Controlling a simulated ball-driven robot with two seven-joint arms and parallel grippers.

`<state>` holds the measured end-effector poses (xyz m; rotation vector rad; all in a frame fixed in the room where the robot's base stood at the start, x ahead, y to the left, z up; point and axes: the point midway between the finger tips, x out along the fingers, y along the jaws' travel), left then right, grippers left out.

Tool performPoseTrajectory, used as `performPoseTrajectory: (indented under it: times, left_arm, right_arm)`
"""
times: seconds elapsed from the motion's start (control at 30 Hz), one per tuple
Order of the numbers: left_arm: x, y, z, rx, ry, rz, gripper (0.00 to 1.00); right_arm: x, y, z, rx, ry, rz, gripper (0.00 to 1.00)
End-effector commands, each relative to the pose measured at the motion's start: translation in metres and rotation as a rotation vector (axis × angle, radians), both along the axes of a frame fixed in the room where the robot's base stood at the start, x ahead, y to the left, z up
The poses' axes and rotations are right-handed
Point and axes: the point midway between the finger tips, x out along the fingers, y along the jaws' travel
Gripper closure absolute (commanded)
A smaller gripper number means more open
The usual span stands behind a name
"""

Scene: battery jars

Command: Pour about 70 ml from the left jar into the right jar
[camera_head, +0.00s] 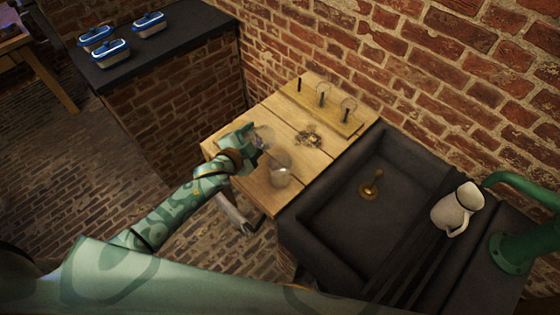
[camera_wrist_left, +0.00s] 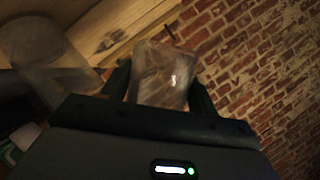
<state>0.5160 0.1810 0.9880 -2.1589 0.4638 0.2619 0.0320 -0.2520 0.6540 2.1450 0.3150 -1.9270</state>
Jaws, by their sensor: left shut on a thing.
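My left gripper (camera_head: 256,142) is shut on the left jar (camera_head: 265,134), a clear glass vessel, over the wooden worktop. In the left wrist view the left jar (camera_wrist_left: 163,76) sits between the two dark fingers of the left gripper (camera_wrist_left: 160,92). The right jar (camera_head: 280,172), also clear glass, stands on the worktop just in front of the held jar. It shows large at the left of the left wrist view (camera_wrist_left: 42,58). I cannot tell the liquid level in either jar, or how far the held jar tilts. My right gripper is not in view.
A wooden rack (camera_head: 318,105) with thin dark posts and round glass pieces stands at the worktop's back. Small brass-coloured pieces (camera_head: 308,138) lie mid-worktop. A dark sink (camera_head: 400,185) adjoins right, with a white jug (camera_head: 456,208) beyond. Blue-lidded boxes (camera_head: 112,52) sit on another counter.

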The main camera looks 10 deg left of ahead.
Motion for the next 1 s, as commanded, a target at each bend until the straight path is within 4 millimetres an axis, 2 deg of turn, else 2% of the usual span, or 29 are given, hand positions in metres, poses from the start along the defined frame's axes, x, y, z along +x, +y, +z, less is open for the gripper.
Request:
performPoseTrajectory:
  times: [0.17, 0.27, 0.37, 0.5, 0.73, 1.0]
  left_arm:
    - [0.0, 0.0, 0.004, -0.013, 0.003, 0.0, 0.71]
    - [0.0, 0.0, 0.011, -0.037, 0.014, 0.0, 0.71]
    - [0.002, 0.002, 0.0, -0.158, 0.071, 0.0, 0.71]
    - [0.003, 0.006, -0.032, -0.245, 0.107, 0.0, 0.71]
    - [0.009, 0.016, -0.071, -0.416, 0.182, -0.002, 0.71]
    - [0.013, 0.025, -0.082, -0.656, 0.284, -0.005, 0.71]
  right_arm:
    - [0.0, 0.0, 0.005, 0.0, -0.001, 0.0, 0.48]
    - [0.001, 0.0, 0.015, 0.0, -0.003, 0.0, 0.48]
    - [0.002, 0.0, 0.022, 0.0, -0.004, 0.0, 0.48]
    - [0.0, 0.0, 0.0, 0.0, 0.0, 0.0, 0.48]
    - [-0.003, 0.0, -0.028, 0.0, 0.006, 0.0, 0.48]
    - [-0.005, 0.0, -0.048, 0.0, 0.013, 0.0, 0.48]
